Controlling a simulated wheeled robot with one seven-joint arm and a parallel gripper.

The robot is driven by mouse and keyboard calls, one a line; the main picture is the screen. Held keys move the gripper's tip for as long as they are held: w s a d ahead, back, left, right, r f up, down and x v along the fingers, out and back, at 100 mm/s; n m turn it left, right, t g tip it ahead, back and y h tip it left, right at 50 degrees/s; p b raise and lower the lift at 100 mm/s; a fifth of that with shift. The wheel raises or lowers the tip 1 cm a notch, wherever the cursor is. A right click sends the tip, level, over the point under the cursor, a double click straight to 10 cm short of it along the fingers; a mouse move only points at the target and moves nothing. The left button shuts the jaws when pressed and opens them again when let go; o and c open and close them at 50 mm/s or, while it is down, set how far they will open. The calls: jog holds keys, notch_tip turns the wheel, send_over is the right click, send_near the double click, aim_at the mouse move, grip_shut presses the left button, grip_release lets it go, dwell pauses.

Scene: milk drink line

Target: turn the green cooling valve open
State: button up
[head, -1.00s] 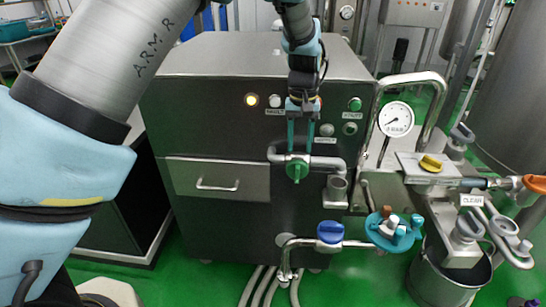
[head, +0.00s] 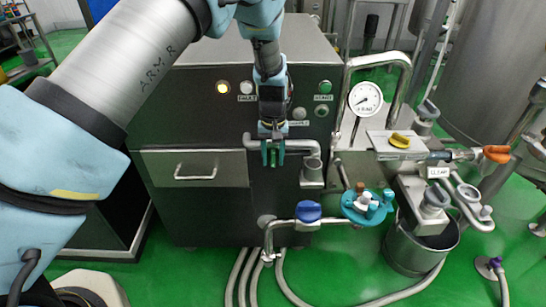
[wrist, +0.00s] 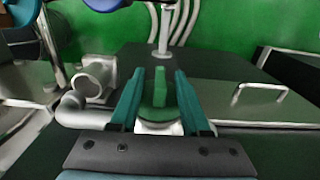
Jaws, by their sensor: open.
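The green cooling valve (head: 273,157) sits on a horizontal steel pipe on the front of the dark cabinet. In the head view its handle is mostly hidden by my gripper (head: 273,163). My gripper is open, with its two teal fingers on either side of the handle. In the wrist view the green handle (wrist: 160,98) stands between the fingers of my gripper (wrist: 155,80), its raised ridge running lengthwise between them. A gap shows on each side, so the fingers appear not to touch it.
A blue-handled valve (head: 308,211) is on a lower pipe. A pressure gauge (head: 365,99), a curved steel rail (head: 409,76) and a yellow knob (head: 399,140) stand to the right. A drawer (head: 195,169) is to the left. Hoses (head: 254,280) lie on the green floor.

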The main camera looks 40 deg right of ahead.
grip_shut()
dwell(0.3)
